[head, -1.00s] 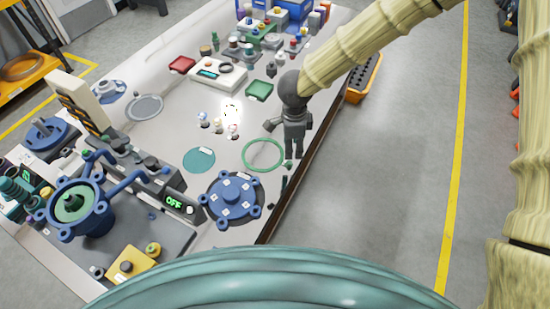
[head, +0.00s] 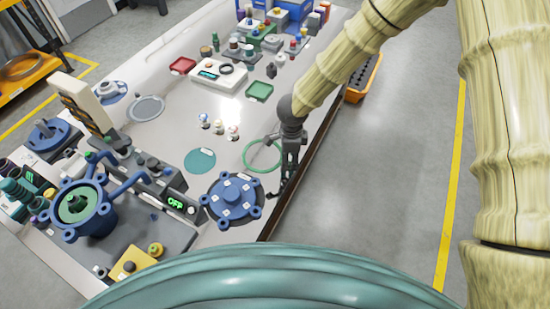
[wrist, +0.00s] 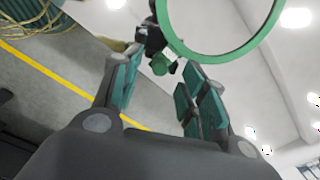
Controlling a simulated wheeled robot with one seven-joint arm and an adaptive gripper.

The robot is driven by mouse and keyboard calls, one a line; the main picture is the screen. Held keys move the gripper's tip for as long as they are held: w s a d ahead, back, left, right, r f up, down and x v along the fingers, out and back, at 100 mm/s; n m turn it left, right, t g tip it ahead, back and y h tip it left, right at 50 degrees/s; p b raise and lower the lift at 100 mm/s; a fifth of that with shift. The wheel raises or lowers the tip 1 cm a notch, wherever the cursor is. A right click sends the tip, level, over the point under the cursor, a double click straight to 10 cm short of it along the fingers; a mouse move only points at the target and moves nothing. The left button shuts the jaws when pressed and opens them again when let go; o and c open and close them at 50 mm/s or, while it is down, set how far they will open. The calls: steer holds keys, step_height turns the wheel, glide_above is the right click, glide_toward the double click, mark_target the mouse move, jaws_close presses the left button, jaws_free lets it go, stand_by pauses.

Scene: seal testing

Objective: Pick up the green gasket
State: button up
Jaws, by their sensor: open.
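The green gasket (head: 246,163) is a thin ring lying on the pale bench top, right of a flat teal disc (head: 200,161) and above the blue flanged part (head: 233,198). In the wrist view it is a large green ring (wrist: 222,57) at the upper right, cut off by the frame. My gripper (head: 268,169) is at the ring's right side in the head view and partly covers it. Its two fingers (wrist: 157,78) are spread and empty in the wrist view. The ring shows beyond the fingertips, mostly to their right, and I cannot tell the height gap.
The bench's right edge (head: 315,140) runs close beside my gripper, with floor beyond. A small green tray (head: 260,91), a white instrument (head: 219,75) and several small knobs stand further up. The test rig (head: 84,205) with blue arms fills the lower left.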

steer(key=shift+f, duration=1.2)
steer(key=c, duration=0.9)
steer(key=shift+c, duration=0.2)
steer(key=shift+r, duration=0.1)
